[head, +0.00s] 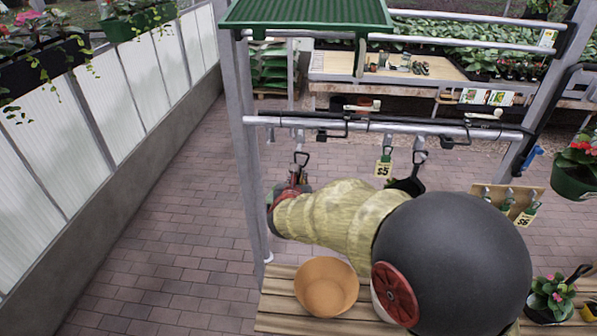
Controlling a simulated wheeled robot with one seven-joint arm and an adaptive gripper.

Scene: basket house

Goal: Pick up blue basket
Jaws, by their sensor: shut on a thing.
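No blue basket can be made out in the head view. A round orange-brown bowl (326,287) stands on the wooden slatted bench below my arm. My arm reaches to the left, and my gripper (290,188) is at its far end, beyond the bench's far edge.
A metal rail (285,122) with hooks and hanging tools crosses above my gripper. A grey post (240,130) stands close on the left. A green tray (307,14) is overhead. A potted plant (551,297) is at right. Brick paving on the left is clear.

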